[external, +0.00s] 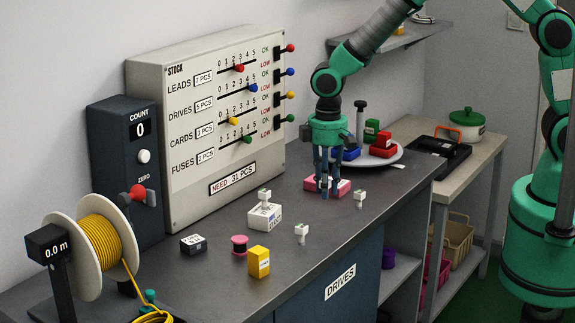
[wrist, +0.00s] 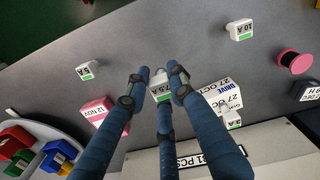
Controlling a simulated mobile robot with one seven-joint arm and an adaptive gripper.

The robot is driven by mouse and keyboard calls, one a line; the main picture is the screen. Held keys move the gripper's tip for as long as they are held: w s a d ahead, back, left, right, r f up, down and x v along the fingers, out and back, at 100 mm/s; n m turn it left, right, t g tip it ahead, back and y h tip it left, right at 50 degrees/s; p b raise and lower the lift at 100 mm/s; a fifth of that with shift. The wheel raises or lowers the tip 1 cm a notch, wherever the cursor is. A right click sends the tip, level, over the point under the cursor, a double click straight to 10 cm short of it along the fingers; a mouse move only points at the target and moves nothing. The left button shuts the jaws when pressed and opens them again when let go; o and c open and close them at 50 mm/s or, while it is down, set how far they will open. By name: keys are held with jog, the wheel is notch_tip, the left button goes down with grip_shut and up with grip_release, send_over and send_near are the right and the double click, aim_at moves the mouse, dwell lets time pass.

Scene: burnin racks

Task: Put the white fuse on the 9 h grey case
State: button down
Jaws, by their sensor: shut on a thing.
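My gripper (external: 324,190) points down with its fingers closed around a white fuse with a green label (wrist: 162,84). The external view shows little of this fuse between the fingers. I cannot tell whether it touches the bench. The dark grey case (external: 193,244) lies on the bench far to the left of my gripper. It also shows at the right edge of the wrist view (wrist: 310,91), its label partly cut off, and nothing stands on it.
The white case (external: 265,217) stands between my gripper and the grey case. A pink case (external: 343,187) is close behind the fingers. A pink spool (external: 239,245) and a yellow block (external: 259,262) lie near the grey case. The stock panel (external: 200,130) bounds the bench's back.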

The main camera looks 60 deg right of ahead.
jog(key=w+a+n+p, duration=0.2)
jog(key=a, duration=0.9)
jog(key=w+a+r+n+p, duration=0.1)
jog(key=w+a+p, duration=0.2)
jog(key=a, duration=0.8)
jog(key=shift+w+n, duration=0.3)
jog(key=shift+n, duration=0.1)
send_over(194, 240)
jog(key=shift+w+f+p, duration=0.1)
jog(key=shift+f+p, duration=0.3)
jog(key=shift+f, duration=0.3)
jog(key=shift+f, duration=1.75)
jog(key=shift+f, duration=0.1)
